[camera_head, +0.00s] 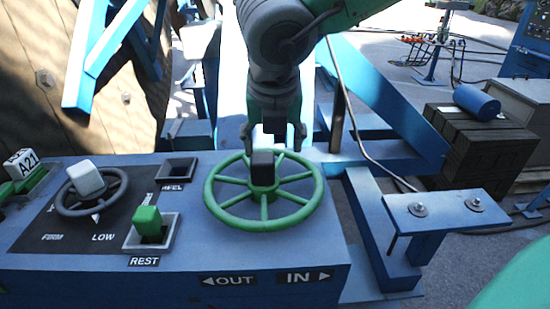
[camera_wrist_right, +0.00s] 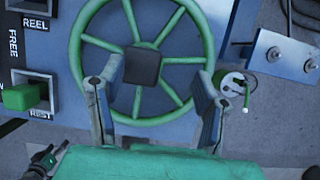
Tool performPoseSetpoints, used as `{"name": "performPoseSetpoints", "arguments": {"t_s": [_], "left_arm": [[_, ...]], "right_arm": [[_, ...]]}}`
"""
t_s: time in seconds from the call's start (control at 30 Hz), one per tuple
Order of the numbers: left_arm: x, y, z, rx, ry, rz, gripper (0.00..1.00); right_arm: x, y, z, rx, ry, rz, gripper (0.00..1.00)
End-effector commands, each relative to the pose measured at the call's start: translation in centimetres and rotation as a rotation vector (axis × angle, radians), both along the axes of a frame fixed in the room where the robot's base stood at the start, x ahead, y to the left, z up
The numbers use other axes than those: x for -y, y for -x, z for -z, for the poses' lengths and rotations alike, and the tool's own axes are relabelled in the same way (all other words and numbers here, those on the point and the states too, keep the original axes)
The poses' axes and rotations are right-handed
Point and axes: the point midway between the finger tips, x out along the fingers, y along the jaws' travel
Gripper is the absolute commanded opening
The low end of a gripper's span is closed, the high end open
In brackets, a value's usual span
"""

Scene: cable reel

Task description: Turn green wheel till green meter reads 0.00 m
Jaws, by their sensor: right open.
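The green wheel (camera_head: 208,194) lies on top of the blue console, with spokes and a black block (camera_head: 263,168) standing at its hub. The wheel also shows in the right wrist view (camera_wrist_right: 78,62). My right gripper (camera_head: 273,138) points down from above, at the wheel's far side. In the right wrist view, its two fingers (camera_wrist_right: 158,72) are apart, with the black block (camera_wrist_right: 142,67) showing between them. I cannot tell whether they touch it. No green meter reading shows. My left gripper is not in view.
The console (camera_head: 190,265) bears OUT and IN labels, a green REST switch (camera_head: 148,221), and a smaller grey wheel (camera_head: 121,196) with a white block. A blue bracket (camera_head: 440,208) with bolts stands to the right. A wooden crate (camera_head: 487,150) is farther back.

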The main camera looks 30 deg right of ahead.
Motion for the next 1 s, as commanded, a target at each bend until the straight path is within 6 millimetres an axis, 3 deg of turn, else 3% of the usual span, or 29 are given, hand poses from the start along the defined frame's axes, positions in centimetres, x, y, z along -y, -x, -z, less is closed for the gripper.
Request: {"name": "performPoseSetpoints", "arguments": {"t_s": [0.17,0.33,0.53,0.7,0.87,1.0], "left_arm": [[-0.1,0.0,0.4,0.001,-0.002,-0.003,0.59],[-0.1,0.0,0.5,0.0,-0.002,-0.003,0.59],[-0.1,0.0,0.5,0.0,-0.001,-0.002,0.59],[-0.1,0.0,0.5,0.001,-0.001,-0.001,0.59],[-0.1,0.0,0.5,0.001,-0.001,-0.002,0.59],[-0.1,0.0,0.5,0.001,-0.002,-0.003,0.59]], "right_arm": [[-0.1,-0.8,2.8,0.001,0.007,-0.003,0.59],[1.3,-1.4,4.5,0.003,-0.006,-0.003,0.59],[2.3,-1.7,5.2,0.002,-0.015,-0.001,0.59],[1.8,-1.6,5.0,0.004,-0.008,-0.001,0.57],[1.2,-1.4,4.7,0.004,0.005,-0.001,0.01],[1.0,-1.2,4.6,0.004,0.002,-0.002,0.0]]}}
